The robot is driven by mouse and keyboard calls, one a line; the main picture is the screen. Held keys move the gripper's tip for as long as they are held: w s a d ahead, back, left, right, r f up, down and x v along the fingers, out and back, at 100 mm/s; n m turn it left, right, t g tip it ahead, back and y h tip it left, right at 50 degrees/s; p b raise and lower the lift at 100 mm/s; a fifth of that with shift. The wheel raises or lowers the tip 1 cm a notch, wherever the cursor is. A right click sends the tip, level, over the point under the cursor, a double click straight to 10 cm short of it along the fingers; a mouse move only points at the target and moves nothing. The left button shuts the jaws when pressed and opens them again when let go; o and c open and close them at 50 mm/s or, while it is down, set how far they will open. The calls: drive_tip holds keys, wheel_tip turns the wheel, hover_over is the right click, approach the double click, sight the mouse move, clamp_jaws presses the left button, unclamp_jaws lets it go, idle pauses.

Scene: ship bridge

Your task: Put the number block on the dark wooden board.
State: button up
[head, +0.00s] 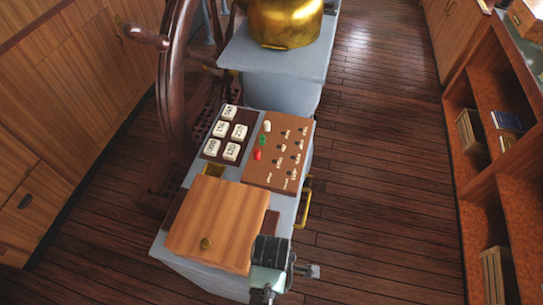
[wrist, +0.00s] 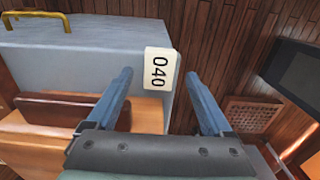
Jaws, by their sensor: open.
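The dark wooden board (head: 247,117) lies flat on the grey console in the head view. It carries several white number blocks, with a bare space at its upper right corner. My gripper (head: 285,262) is open at the console's front right corner, right beside the wooden box, well away from the board.
A light wooden box (head: 220,222) with a round knob fills the console's front. A brown switch panel (head: 262,168) lies right of the board. A ship's wheel (head: 180,75) stands left, a brass vessel (head: 284,22) behind. Open floor (head: 385,170) and shelves (head: 500,165) lie right.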

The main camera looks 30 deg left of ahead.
drive_tip(key=shift+f, duration=0.9)
clamp_jaws()
